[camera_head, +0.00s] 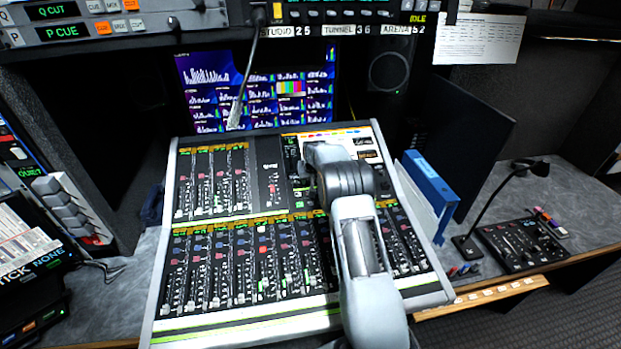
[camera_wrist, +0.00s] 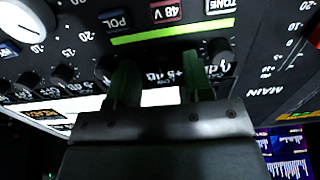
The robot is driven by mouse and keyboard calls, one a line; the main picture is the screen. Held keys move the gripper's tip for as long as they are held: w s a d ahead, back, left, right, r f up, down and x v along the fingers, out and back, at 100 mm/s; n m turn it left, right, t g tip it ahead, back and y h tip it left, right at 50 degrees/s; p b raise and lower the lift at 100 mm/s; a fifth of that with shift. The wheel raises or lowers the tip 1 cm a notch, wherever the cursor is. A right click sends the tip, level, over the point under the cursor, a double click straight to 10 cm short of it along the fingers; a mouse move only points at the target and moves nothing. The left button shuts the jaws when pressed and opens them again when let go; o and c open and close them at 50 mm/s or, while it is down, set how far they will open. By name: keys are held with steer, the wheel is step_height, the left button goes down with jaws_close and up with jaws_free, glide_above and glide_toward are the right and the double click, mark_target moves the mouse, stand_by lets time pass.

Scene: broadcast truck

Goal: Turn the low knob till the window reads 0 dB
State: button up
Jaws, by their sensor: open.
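In the wrist view, which shows the panel upside down, my gripper (camera_wrist: 158,62) is open. Its two greenish fingers stand apart over the mixing console's panel, with nothing seen between them but the panel. A small dark window (camera_wrist: 165,76) with white characters shows between the fingers; it seems to read in dB with a plus sign, but the digits are partly hidden. A small black knob (camera_wrist: 221,50) is just right of the right finger. More small black knobs (camera_wrist: 64,74) are left of the left finger. I cannot read which one is marked low.
In the head view, my arm covers the upper right of the console (camera_head: 270,185). A blue binder (camera_head: 430,185) stands close on its right, with a gooseneck microphone (camera_head: 485,205) beyond.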

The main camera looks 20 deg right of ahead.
steer(key=shift+w+f, duration=0.1)
steer(key=shift+f, duration=0.15)
jaws_close()
stand_by(0.4)
